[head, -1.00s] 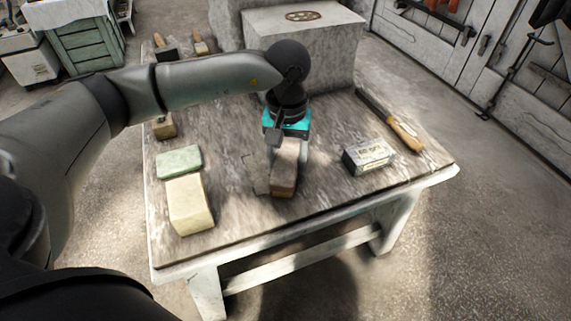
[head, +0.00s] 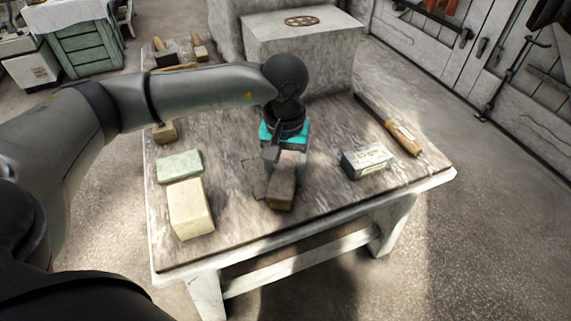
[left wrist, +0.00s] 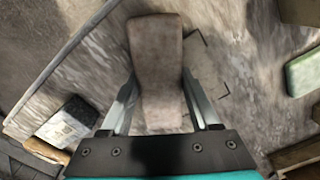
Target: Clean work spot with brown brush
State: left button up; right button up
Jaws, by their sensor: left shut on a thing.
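The brown brush (head: 282,190) is held in my left gripper (head: 284,166) over the middle of the table, near its front. In the left wrist view the brush (left wrist: 157,60) lies lengthwise between the two fingers of my left gripper (left wrist: 160,98), which is shut on it. The work spot (head: 254,178) is a patch with dark corner marks on the tabletop, just left of the brush. Its corner marks also show right of the brush in the left wrist view. The brush's underside is hidden, so I cannot tell whether it touches the wood. My right gripper is out of view.
A green block (head: 180,166) and a cream block (head: 190,210) lie to the left on the table (head: 236,232). A small labelled box (head: 367,161) and a wooden-handled tool (head: 402,137) lie to the right. A large stone block (head: 303,50) stands behind.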

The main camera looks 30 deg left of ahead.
pick_arm(q)
jog(key=shift+s+d, duration=0.3)
jog(key=shift+s, duration=0.6)
jog(key=shift+w, duration=0.1)
jog(key=shift+w+a+b, duration=0.15)
jog(key=shift+w+a, duration=0.05)
jog(key=shift+w, duration=0.3)
jog(key=shift+w+a+b, duration=0.15)
jog(key=shift+w, duration=0.3)
jog(key=shift+w+a, duration=0.2)
jog(key=shift+w, duration=0.35)
jog(key=shift+w+a, duration=0.15)
jog(key=shift+w, duration=0.4)
jog(key=shift+s+r, duration=0.1)
jog(key=shift+s, duration=0.05)
jog(key=shift+s+d+r+p, duration=0.2)
jog(key=shift+s+r+p, duration=0.2)
jog(key=shift+s, duration=0.1)
jog(key=shift+s+d+r+p, duration=0.15)
jog(key=shift+s+r+p, duration=0.1)
jog(key=shift+s+p, duration=0.2)
jog(key=shift+f, duration=0.1)
